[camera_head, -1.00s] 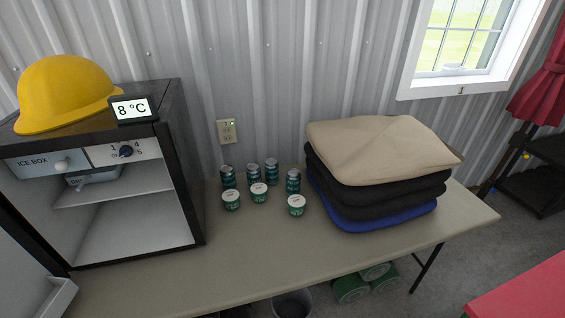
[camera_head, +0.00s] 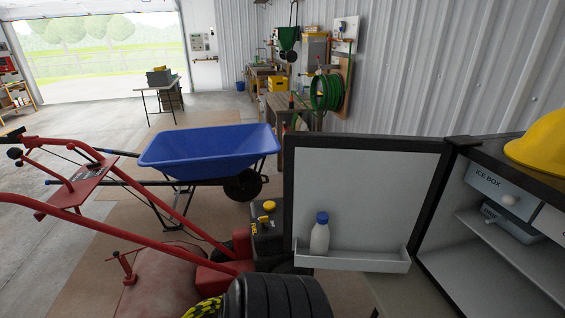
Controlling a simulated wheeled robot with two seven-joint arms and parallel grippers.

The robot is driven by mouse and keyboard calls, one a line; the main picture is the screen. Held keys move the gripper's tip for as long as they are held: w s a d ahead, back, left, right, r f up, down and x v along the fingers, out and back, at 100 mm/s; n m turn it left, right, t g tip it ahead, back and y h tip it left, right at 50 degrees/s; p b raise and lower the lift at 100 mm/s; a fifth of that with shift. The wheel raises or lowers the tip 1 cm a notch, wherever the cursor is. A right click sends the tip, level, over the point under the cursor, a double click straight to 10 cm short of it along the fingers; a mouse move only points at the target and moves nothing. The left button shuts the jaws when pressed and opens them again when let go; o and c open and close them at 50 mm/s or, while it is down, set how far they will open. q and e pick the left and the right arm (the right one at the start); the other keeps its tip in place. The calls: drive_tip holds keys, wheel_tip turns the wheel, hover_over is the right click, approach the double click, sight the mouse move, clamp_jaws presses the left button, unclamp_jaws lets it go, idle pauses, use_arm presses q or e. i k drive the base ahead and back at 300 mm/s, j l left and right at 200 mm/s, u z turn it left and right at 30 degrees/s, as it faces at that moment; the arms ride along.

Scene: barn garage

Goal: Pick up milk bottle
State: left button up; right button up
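A white milk bottle (camera_head: 320,238) with a blue cap stands upright in the shelf (camera_head: 375,264) on the inside of the open refrigerator door (camera_head: 368,180). The door is swung out to the left of the refrigerator body (camera_head: 462,240). The bottle's base is hidden behind the shelf's front lip. Neither of my grippers shows in the head view.
A red tiller-like machine (camera_head: 160,275) with long handles and a black tire (camera_head: 275,298) stands left of and below the door. A blue wheelbarrow (camera_head: 210,150) is behind it. A yellow hard hat (camera_head: 545,140) sits on the refrigerator. Open floor lies at the far left.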

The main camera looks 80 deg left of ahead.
sight(320, 235)
drive_tip(key=u, duration=0.45)
drive_tip(key=j+u, duration=0.1)
drive_tip(key=u, duration=0.75)
drive_tip(key=j+u, duration=0.1)
drive_tip(key=u, duration=0.75)
drive_tip(key=z, duration=0.35)
drive_tip(key=j+z, duration=0.65)
drive_tip(key=z, duration=0.2)
drive_tip(key=k+j+z, duration=0.15)
drive_tip(key=z, duration=0.3)
drive_tip(key=k+j+z, duration=0.2)
drive_tip(key=j+z, duration=0.2)
